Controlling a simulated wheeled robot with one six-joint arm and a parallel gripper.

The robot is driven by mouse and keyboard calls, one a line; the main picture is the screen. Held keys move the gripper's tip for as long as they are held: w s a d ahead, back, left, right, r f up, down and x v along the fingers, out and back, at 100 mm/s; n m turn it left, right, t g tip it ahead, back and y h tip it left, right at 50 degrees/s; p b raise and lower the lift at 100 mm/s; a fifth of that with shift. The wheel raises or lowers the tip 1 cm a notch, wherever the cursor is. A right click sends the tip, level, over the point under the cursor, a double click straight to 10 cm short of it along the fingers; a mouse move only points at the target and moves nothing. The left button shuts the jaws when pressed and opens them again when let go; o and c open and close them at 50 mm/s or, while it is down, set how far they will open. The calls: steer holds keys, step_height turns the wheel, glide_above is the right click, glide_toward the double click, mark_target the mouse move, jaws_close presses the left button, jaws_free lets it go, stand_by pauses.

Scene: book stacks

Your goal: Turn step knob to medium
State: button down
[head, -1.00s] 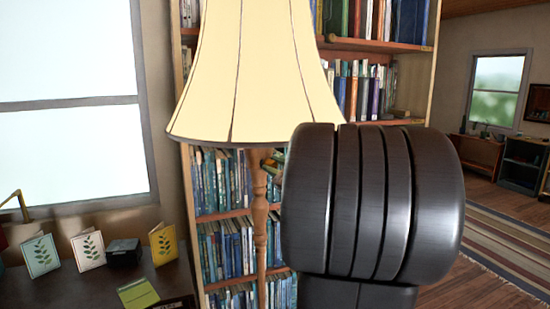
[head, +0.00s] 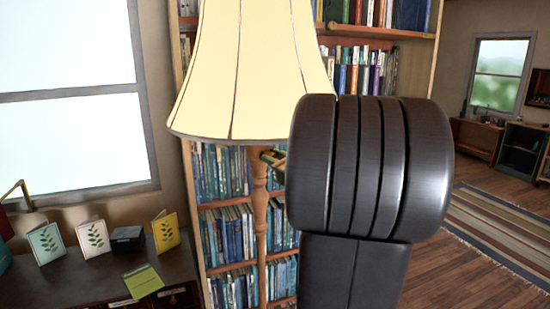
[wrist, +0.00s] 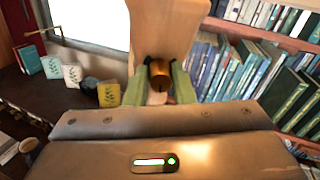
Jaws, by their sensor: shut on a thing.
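The floor lamp has a cream shade (head: 255,70) and a turned wooden post (head: 260,225), standing in front of the bookcase in the head view. In the wrist view the post (wrist: 168,28) rises close ahead. A brass step knob (wrist: 159,73) sticks out from it toward me. My gripper (wrist: 160,84) has its green fingers on either side of the knob, shut on it. In the head view my dark arm hides most of the gripper. Only a small part of it shows beside the post, just under the shade. I cannot read the knob's setting.
A bookcase (head: 228,202) full of books stands close behind the lamp. At the left, a dark desk (head: 75,285) under the window holds several leaf-print cards, a dark box (head: 127,238) and a green notepad (head: 143,281). Open floor with a striped rug (head: 500,228) lies right.

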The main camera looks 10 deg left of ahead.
steer(key=shift+f, duration=0.1)
steer(key=c, duration=1.2)
jaws_free()
steer(key=shift+c, duration=0.2)
